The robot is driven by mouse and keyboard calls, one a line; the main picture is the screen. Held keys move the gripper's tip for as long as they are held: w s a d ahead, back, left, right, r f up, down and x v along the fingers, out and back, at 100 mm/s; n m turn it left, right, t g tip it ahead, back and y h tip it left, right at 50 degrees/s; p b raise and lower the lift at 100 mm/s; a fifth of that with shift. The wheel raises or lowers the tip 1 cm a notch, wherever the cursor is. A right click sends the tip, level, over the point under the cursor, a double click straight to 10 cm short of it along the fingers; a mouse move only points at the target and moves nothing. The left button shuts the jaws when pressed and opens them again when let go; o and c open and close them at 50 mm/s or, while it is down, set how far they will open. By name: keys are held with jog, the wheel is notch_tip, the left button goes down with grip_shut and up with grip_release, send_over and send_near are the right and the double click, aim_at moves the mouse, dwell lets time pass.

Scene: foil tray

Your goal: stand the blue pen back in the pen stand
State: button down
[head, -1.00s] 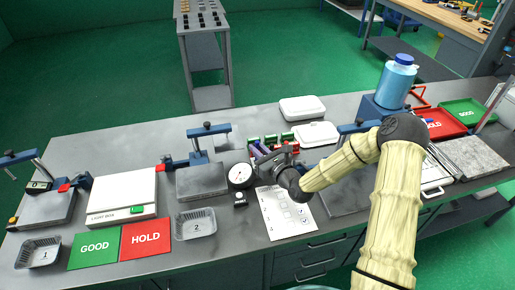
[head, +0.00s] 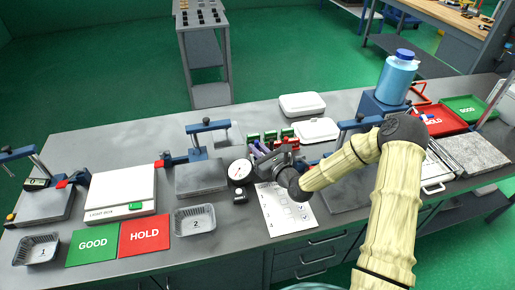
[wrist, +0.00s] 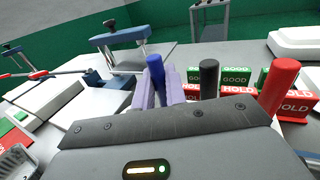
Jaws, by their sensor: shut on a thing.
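The blue pen (wrist: 154,68) stands nearly upright between the pale purple fingers of my gripper (wrist: 160,88), which is shut on it. Its lower part is hidden by my gripper's body. A black pen (wrist: 208,76) and a red pen (wrist: 280,82) stand to the right of it in the wrist view. Their lower ends are hidden, and I cannot make out the pen stand behind my gripper. In the head view my gripper (head: 262,148) is over the middle of the bench, by the dial gauge, and the blue pen is too small to tell.
Green GOOD blocks (wrist: 236,76) and red HOLD blocks (wrist: 239,92) stand just beyond the pens. The dial gauge (head: 239,171) is left of my gripper, and a printed sheet (head: 284,211) lies in front. White lidded boxes (head: 302,105) are behind.

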aim_at(257, 142)
jog(key=shift+f, duration=0.25)
jog(key=c, duration=1.4)
grip_release()
jog(key=shift+o, duration=0.2)
jog(key=shift+r, duration=0.15)
jog(key=shift+r+p, duration=2.3)
jog(key=shift+r, duration=0.65)
jog(key=shift+f, duration=0.15)
